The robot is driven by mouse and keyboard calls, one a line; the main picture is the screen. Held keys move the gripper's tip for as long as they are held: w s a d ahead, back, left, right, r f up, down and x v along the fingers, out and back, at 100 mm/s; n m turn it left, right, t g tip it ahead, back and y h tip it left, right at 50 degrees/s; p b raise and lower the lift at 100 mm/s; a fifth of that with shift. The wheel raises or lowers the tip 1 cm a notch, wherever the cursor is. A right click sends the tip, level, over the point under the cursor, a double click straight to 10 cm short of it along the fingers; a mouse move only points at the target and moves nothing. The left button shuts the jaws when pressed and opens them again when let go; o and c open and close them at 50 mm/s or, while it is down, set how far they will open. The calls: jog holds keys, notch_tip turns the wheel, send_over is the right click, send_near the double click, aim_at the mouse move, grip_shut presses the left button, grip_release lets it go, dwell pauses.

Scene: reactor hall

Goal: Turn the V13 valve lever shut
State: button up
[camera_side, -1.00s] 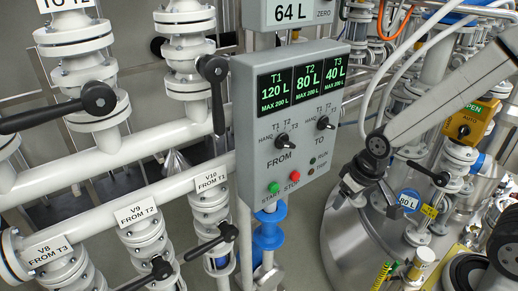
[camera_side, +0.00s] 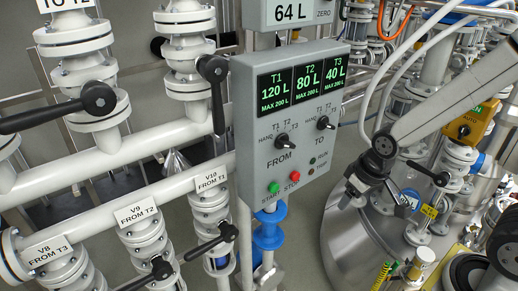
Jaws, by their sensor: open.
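No label reading V13 is legible in the side view, so I cannot tell which lever is V13. One black valve lever (camera_side: 428,172) sits on a white valve at the right, beside my arm. Other black levers are on the left pipework: one at the upper left (camera_side: 98,97), one hanging down left of the panel (camera_side: 213,70), one by the V10 valve (camera_side: 227,232) and one by V9 (camera_side: 162,268). My gripper (camera_side: 370,192) is open, pointing down in front of the large steel vessel, right of the control panel. It appears to hold nothing.
The grey control panel (camera_side: 290,165) stands in the middle, with knobs and buttons. The steel vessel (camera_side: 345,250) is below my gripper. White pipes (camera_side: 140,150) run on the left. A yellow OPEN/AUTO box (camera_side: 470,125) is at the right.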

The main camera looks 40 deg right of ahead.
jog(key=w+a+r+t+y, duration=0.1)
jog(key=w+a+r+t, duration=0.15)
jog(key=w+a, duration=0.3)
jog(key=n+t+y, duration=0.2)
jog(key=t+y, duration=0.1)
jog(key=t, duration=0.9)
send_near(222, 116)
jog(key=x, duration=0.5)
jog(key=shift+f, duration=0.3)
jog(key=shift+w+a+r+h, duration=0.1)
jog(key=shift+r+h, duration=0.2)
jog(key=shift+r, duration=0.05)
jog(key=shift+w, duration=0.1)
jog(key=w+a, duration=0.1)
jog(key=w, duration=0.6)
jog(key=shift+w+a, duration=0.25)
grip_shut()
